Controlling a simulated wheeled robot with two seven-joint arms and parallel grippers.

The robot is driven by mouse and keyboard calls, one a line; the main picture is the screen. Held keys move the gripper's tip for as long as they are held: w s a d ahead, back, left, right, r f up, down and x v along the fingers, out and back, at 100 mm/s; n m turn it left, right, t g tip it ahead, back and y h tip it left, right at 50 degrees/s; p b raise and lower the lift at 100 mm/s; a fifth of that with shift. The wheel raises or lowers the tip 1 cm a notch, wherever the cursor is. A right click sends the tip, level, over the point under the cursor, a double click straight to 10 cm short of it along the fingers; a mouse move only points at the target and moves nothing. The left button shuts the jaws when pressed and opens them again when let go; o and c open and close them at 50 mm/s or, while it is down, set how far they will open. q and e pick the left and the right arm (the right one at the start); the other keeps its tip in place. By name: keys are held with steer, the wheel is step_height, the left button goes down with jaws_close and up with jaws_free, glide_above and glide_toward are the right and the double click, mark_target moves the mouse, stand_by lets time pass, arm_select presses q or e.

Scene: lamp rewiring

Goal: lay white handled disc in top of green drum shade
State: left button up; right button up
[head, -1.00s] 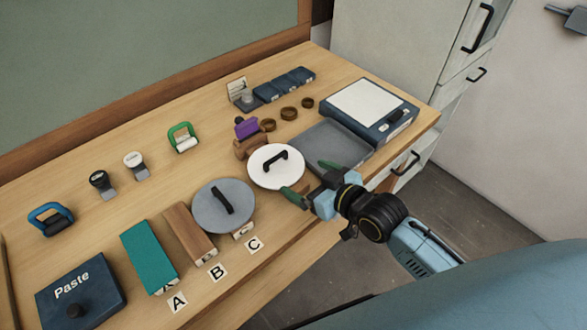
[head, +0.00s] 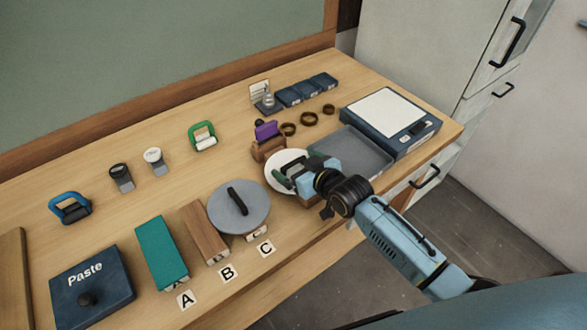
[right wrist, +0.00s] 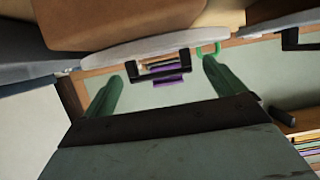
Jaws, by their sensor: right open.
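The white handled disc (head: 273,182) lies near the table's front edge, right of a grey handled disc (head: 238,211). My right gripper (head: 285,171) is over it and hides much of it, including its handle. In the right wrist view the disc (right wrist: 125,52) shows edge-on, with its black handle (right wrist: 159,69) between the open green fingers of the gripper (right wrist: 163,72). The fingers look apart from the handle. A brown block (right wrist: 140,22) shows against the disc's other side. I cannot make out a green drum shade. My left gripper is not in view.
A grey tray (head: 362,155) and a scale (head: 390,115) stand close on the right. A wooden block with a purple piece (head: 266,130) is just behind the disc.

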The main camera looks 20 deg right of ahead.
mark_target(294, 164)
steer(key=shift+x, duration=1)
steer(key=c, duration=1.3)
steer(key=shift+o, duration=0.2)
step_height(294, 164, up, 10)
steer(key=shift+f+p, duration=0.1)
steer(key=shift+p, duration=0.35)
steer(key=shift+s+b, duration=0.35)
steer(key=s+d+m+h+b, duration=0.4)
steer(key=s+d+b, duration=0.1)
steer(key=s, duration=0.6)
steer(key=shift+r+t+h+b, duration=0.3)
steer(key=shift+r+t+b, duration=0.15)
steer(key=shift+b, duration=0.4)
